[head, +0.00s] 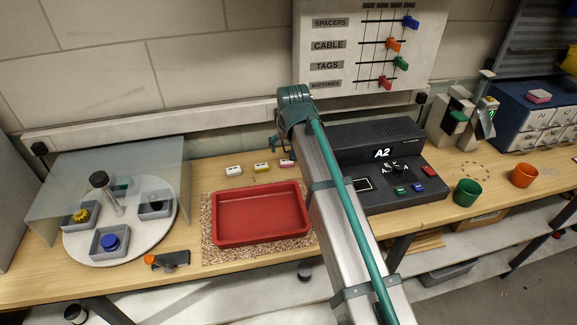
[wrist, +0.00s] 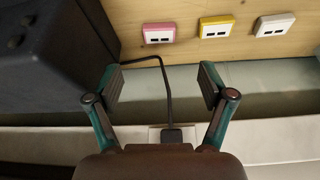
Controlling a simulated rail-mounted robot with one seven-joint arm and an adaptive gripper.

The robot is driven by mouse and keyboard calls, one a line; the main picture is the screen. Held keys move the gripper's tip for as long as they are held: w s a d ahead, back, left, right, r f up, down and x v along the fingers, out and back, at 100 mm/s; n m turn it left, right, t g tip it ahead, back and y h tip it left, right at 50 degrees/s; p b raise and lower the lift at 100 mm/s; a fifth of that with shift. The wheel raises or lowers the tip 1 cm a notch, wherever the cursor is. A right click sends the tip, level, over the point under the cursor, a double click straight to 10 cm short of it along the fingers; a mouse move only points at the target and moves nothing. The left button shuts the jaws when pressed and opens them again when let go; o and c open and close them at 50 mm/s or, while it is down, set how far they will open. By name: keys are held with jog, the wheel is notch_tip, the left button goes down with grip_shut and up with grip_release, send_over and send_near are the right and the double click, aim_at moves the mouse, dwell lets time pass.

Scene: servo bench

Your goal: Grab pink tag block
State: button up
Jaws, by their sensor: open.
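The pink tag block (wrist: 158,33) lies on the wooden bench in the wrist view, at the top centre-left, pink with a pale label face and two dark slots. In the head view the pink block (head: 287,162) is at the right end of a row of small blocks, partly hidden by my arm. My gripper (wrist: 160,83) is open and empty in the wrist view, its fingers spread apart. In the head view my gripper (head: 279,146) shows small beside the arm, close to the blocks.
A yellow block (wrist: 216,26) and a white block (wrist: 274,24) lie beside the pink one. A black console (head: 368,141) stands right of the arm. A red tray (head: 258,235) sits in front of the blocks. A black cable (wrist: 163,80) runs between my fingers in the wrist view.

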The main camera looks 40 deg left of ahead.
aim_at(286, 161)
jog(key=p+x, duration=0.3)
jog(key=x, duration=0.6)
jog(key=shift+w+f, duration=0.15)
jog(key=shift+f, duration=0.15)
jog(key=c, duration=0.9)
